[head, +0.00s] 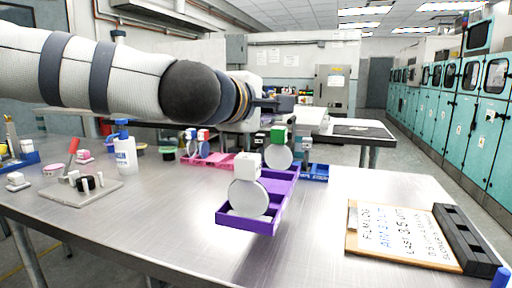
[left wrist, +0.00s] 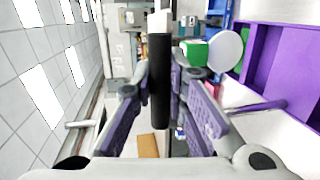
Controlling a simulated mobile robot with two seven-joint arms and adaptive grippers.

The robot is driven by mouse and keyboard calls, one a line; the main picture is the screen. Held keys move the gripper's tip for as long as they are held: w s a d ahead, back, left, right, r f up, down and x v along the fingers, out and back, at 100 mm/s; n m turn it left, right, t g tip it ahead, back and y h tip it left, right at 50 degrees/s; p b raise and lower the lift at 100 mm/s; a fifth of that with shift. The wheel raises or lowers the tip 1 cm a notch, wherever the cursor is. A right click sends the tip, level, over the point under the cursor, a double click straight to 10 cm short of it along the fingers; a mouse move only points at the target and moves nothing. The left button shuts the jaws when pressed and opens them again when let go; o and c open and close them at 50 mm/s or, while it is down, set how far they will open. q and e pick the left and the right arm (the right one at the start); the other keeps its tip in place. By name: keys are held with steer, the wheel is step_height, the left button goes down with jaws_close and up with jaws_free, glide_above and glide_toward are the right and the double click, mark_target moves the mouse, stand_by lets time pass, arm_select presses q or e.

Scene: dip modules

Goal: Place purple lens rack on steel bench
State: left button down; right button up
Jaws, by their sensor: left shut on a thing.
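The purple lens rack (head: 279,217) is over the steel bench (head: 140,215), near its middle. It carries round pale lenses, one with a white block (head: 247,167) and one with a green block (head: 278,135). I cannot tell whether its underside touches the bench. My left gripper (head: 268,106) is above the rack's far end; its grip is hidden in the head view. In the left wrist view the gripper (left wrist: 162,112) has a black upright bar between its fingers, and the rack (left wrist: 262,55) shows at right with a purple rod reaching the fingers. It is shut on the rack.
A framed whiteboard (head: 402,235) lies at the bench's right. A pink rack (head: 212,160) and a blue rack (head: 316,172) are behind the purple one. A bottle (head: 125,155) and a small plate with parts (head: 82,190) are at left. The bench's front left is clear.

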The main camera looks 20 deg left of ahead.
arm_select(q)
steer(key=shift+w+a+f+b, duration=0.25)
steer(key=shift+a+f, duration=0.25)
steer(key=shift+f, duration=0.7)
steer(key=shift+w+a+f+b, duration=0.3)
steer(key=shift+a+f, duration=0.2)
steer(key=shift+f, duration=0.65)
steer(key=shift+w+a+f+b, duration=0.25)
steer(key=shift+a+f, duration=0.25)
steer(key=shift+f, duration=0.7)
arm_select(e)
steer(key=shift+s+f+g, duration=0.4)
steer(key=shift+s+f, duration=0.7)
steer(key=shift+f, duration=0.05)
arm_select(q)
steer(key=shift+f, duration=0.15)
steer(key=c, duration=1.6)
jaws_free()
